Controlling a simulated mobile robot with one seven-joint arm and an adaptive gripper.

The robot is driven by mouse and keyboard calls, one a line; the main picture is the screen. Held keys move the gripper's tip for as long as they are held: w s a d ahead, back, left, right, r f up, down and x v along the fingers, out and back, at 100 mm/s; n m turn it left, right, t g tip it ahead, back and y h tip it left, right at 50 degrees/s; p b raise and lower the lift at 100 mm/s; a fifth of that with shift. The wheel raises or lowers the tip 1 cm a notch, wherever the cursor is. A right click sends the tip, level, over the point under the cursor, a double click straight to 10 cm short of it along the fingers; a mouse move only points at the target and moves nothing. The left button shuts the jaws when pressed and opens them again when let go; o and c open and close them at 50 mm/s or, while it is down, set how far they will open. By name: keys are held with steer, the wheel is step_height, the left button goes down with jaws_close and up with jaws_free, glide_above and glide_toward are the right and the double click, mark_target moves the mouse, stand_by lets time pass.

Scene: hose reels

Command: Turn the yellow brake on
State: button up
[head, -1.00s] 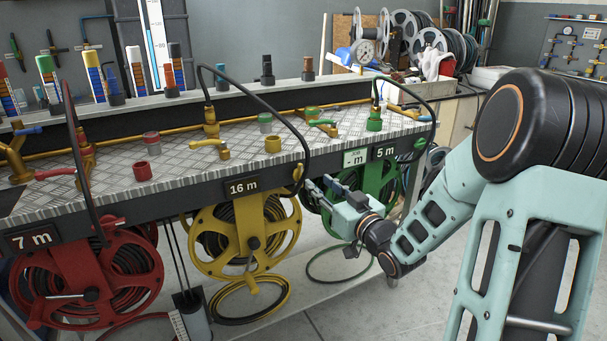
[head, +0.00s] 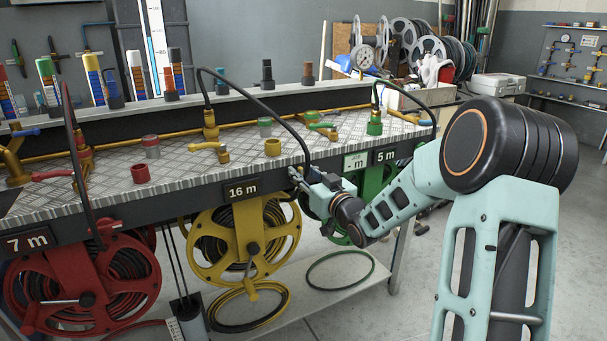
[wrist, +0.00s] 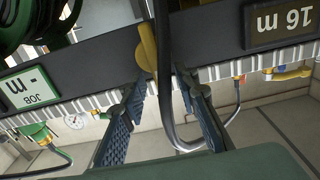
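The yellow reel (head: 205,245) hangs under the bench below the 16 m label (head: 243,189). In the wrist view, an upright yellow lever (wrist: 147,48), seemingly the brake, sits at the dark front rail between the 16 m and job labels. A black hose (wrist: 163,75) runs beside it. My gripper (wrist: 163,88) is open, its two dark fingers spread on either side of the hose and the lever's end. I cannot tell whether they touch. In the head view, my gripper (head: 297,178) is at the rail right of the 16 m label and hides most of the lever.
The red reel (head: 140,270) hangs at left, the green reel (head: 372,182) at right behind my arm. The black hose (head: 291,128) arches down from the bench top to the rail beside my gripper. Valves and caps stand on the metal bench top (head: 185,178). The floor at right is clear.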

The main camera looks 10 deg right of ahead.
jaws_close()
